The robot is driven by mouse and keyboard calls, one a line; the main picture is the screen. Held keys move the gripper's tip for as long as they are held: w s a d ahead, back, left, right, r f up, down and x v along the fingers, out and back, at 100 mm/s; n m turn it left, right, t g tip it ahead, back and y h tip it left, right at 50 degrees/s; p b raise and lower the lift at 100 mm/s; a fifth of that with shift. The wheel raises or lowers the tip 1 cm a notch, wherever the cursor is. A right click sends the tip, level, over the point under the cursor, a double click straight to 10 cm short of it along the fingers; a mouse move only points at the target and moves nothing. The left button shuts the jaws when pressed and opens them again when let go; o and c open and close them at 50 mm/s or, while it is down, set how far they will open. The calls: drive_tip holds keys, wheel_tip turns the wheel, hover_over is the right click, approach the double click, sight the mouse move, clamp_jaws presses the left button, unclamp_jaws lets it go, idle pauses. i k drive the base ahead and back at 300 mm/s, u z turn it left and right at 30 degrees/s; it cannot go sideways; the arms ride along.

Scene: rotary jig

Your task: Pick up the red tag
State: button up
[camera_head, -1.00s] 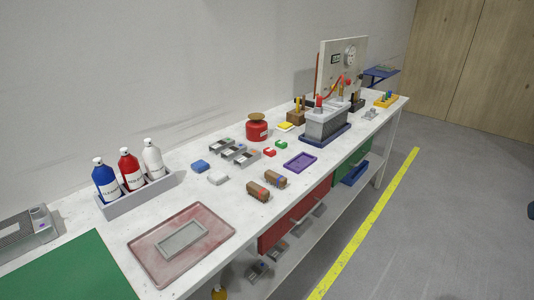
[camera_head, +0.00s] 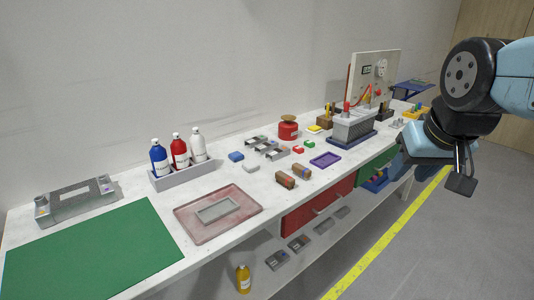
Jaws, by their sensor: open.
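The red tag (camera_head: 298,150) is a small red piece lying flat on the white workbench (camera_head: 262,182), near the middle of the head view. A small green piece (camera_head: 310,144) lies just to its right and a little behind. My gripper (camera_head: 460,182) is in the right of the view, in front of the bench and well to the right of the red tag. It is open and touches nothing that I can see. Its fingers are partly hidden by my arm.
A purple tray (camera_head: 325,160) and two brown rolls (camera_head: 285,180) lie near the bench's front edge. A red canister (camera_head: 288,130) and grey metal trays (camera_head: 267,148) stand behind and left of the tag. A grey battery-like block (camera_head: 354,127) stands at right.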

sight(298, 149)
drive_tip(key=u, duration=0.3)
drive_tip(key=i, duration=1)
drive_tip(key=z, duration=0.1)
